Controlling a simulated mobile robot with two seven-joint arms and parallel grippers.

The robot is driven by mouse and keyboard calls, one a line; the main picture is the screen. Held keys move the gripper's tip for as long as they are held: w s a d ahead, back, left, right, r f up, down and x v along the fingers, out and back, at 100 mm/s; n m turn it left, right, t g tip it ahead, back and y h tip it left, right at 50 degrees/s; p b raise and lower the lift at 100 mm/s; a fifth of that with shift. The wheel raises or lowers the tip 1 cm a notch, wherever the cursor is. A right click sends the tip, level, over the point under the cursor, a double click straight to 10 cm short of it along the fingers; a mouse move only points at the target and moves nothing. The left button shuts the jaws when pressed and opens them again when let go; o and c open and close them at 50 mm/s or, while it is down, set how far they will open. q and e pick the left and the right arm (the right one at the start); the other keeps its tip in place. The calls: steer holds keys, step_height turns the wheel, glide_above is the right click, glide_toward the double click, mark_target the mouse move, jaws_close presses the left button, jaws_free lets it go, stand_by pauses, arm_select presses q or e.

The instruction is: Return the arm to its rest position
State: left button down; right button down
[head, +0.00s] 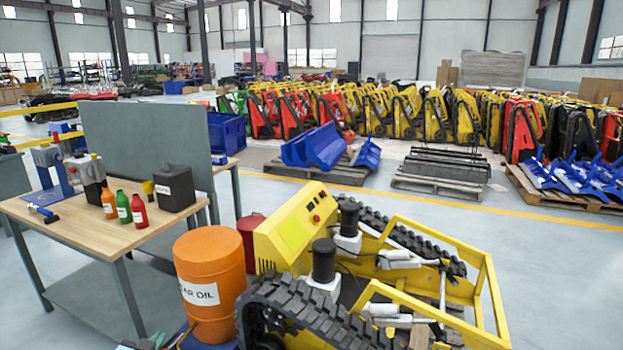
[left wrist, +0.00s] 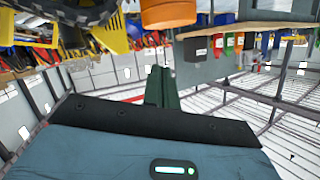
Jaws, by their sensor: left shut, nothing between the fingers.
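My left gripper (left wrist: 162,88) shows in the left wrist view, its two dark fingers together with nothing between them. In the head view only small dark and teal parts show at the bottom edge left of the orange drum, and I cannot clearly make out the fingers there. The fingers touch nothing that I can see. My right gripper is in neither view.
A yellow tracked carrier (head: 290,228) stands in front, with an orange oil drum (head: 210,270) beside it. At left is a workbench (head: 75,228) with bottles (head: 123,207) and a black can (head: 174,188). Pallets (head: 440,170) and rows of machines stand behind. Floor at right (head: 570,270) is clear.

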arm_select(q)
steer(key=s+d+f+g+h, duration=0.1)
steer(key=s+d+f, duration=0.2)
steer(key=s+f, duration=0.3)
steer(key=s+d+f+g, duration=0.1)
steer(key=s+d+f, duration=0.25)
steer(key=s, duration=0.45)
steer(key=s+d+f+g+h, duration=0.1)
steer(key=s+d+f, duration=0.2)
steer(key=s+f, duration=0.3)
steer(key=s+d+g, duration=0.1)
steer(key=s+d, duration=0.2)
steer(key=s, duration=0.8)
steer(key=s+d+n+g+h, duration=0.1)
steer(key=s+d, duration=0.3)
steer(key=s, duration=0.7)
steer(key=shift+s+f+g, duration=0.25)
steer(key=shift+f+g, duration=0.15)
steer(key=shift+f, duration=0.05)
